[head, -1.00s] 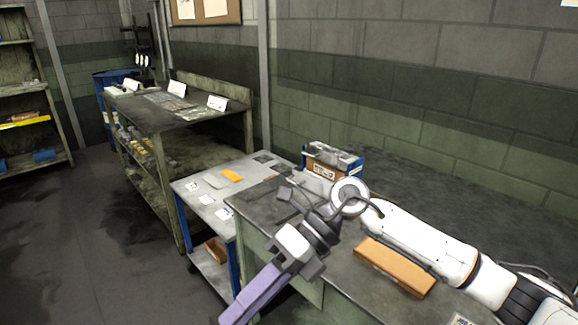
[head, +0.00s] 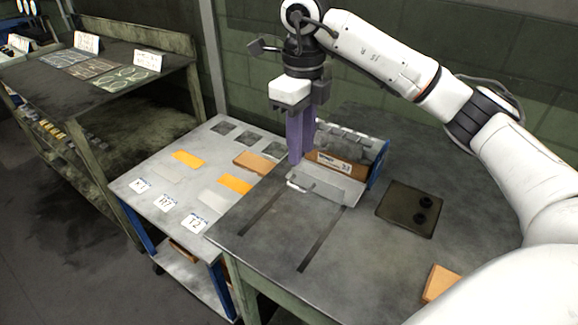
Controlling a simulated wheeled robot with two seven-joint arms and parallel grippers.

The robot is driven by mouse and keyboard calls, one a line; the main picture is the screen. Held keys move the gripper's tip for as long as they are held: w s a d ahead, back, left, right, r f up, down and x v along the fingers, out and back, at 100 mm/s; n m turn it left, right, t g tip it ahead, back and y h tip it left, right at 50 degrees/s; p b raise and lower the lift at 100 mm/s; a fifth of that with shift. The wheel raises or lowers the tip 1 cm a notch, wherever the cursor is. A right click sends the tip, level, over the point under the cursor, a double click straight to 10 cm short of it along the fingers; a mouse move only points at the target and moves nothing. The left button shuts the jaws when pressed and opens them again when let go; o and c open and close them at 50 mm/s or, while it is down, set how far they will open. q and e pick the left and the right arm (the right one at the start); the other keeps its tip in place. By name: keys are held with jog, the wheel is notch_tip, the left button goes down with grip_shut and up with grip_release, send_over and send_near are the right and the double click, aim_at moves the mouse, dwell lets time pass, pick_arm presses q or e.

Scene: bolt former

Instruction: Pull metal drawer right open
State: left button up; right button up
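A small blue-sided unit (head: 378,165) stands on the dark worktable. On its near side is a low grey metal piece (head: 335,187), which looks like the metal drawer, with a thin pale handle at its left end. My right gripper (head: 300,160) points down with its long purple fingers. Its tips are at the left end of the unit, just behind the handle in the picture. I cannot tell whether they touch anything, and the fingers overlap, so their gap is unclear. My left gripper is out of view.
Two dark strips run along the worktable (head: 285,250) in front of the unit. A dark plate (head: 408,208) with two black knobs lies to the right, and an orange-brown block (head: 440,283) nearer. A lower side table (head: 150,180) with cards stands left.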

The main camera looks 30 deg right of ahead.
aim_at(300, 188)
jog(key=f, duration=0.9)
jog(key=shift+s, duration=0.2)
grip_shut()
dwell(1.0)
